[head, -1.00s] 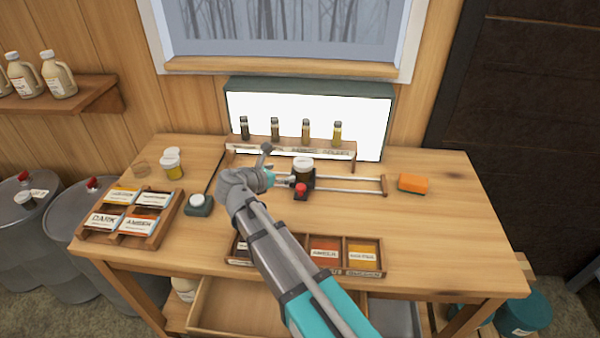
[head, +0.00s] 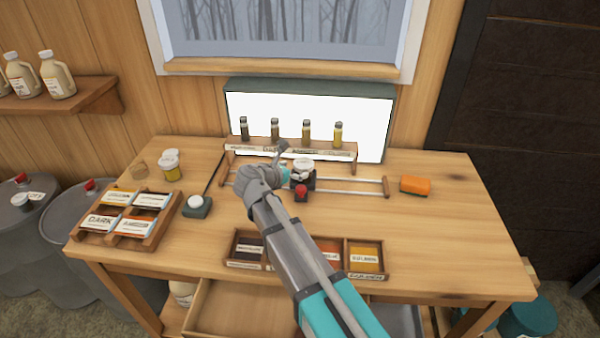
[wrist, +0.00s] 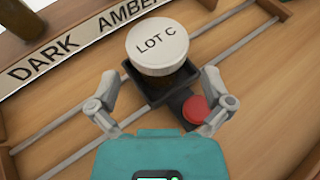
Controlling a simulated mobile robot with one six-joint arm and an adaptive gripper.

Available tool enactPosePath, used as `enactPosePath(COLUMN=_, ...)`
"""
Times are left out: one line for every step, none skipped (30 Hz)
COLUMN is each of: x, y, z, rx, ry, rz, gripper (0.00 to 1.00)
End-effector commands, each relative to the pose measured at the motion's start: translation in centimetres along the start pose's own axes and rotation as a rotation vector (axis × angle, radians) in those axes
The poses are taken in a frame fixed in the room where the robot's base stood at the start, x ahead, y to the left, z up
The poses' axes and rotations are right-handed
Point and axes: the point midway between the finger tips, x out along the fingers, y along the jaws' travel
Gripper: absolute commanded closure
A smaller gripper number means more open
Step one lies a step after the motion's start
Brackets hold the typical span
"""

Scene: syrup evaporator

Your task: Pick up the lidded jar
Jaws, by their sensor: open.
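The lidded jar (wrist: 158,48) has a white lid reading "LOT C" and a dark body. It stands upright in a small black holder (wrist: 158,88) on two metal rails. In the head view the jar (head: 303,166) is near the back middle of the table, partly behind my gripper. My gripper (wrist: 163,103) is open and empty. Its two fingers are spread on the near side of the jar, one to each side, apart from it. In the head view my gripper (head: 285,170) is just left of the jar.
A red knob (wrist: 197,108) sits beside the holder, near the right finger. A wooden rack (head: 335,152) with several small bottles stands behind the rails. An orange sponge (head: 415,186) lies right. Another white-lidded jar (head: 171,166) and a card tray (head: 160,235) are left.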

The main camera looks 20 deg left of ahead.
Motion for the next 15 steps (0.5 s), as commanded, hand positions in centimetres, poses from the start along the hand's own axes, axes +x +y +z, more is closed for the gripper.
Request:
enactPosePath(x=0.6, y=0.1, z=-0.1, rx=0.0, ry=0.0, rz=-0.001, gripper=0.0)
enactPosePath(x=0.9, y=0.1, z=-0.1, rx=0.0, ry=0.0, rz=-0.001, gripper=0.0)
enactPosePath(x=1.4, y=0.1, z=-0.1, rx=0.0, ry=0.0, rz=-0.002, gripper=0.0)
enactPosePath(x=1.8, y=0.2, z=-0.1, rx=0.0, ry=0.0, rz=-0.003, gripper=0.0)
enactPosePath(x=2.1, y=0.2, z=-0.1, rx=0.0, ry=0.0, rz=-0.003, gripper=0.0)
enactPosePath(x=2.6, y=0.2, z=-0.1, rx=0.0, ry=0.0, rz=-0.003, gripper=0.0)
enactPosePath(x=3.0, y=0.2, z=-0.1, rx=0.0, ry=0.0, rz=-0.002, gripper=0.0)
enactPosePath(x=3.3, y=0.2, z=-0.1, rx=0.0, ry=0.0, rz=-0.002, gripper=0.0)
enactPosePath(x=3.7, y=0.2, z=-0.1, rx=0.0, ry=0.0, rz=-0.001, gripper=0.0)
enactPosePath(x=4.0, y=0.2, z=-0.1, rx=0.0, ry=0.0, rz=-0.002, gripper=0.0)
enactPosePath(x=4.2, y=0.2, z=-0.1, rx=0.001, ry=0.0, rz=-0.002, gripper=0.0)
enactPosePath(x=4.4, y=0.2, z=0.0, rx=0.001, ry=0.0, rz=-0.002, gripper=0.0)
enactPosePath(x=4.5, y=0.2, z=0.0, rx=0.001, ry=0.0, rz=-0.002, gripper=0.0)
enactPosePath(x=4.6, y=0.2, z=0.0, rx=0.001, ry=0.0, rz=-0.002, gripper=0.0)
enactPosePath(x=4.7, y=0.1, z=0.0, rx=0.001, ry=0.0, rz=-0.002, gripper=0.0)
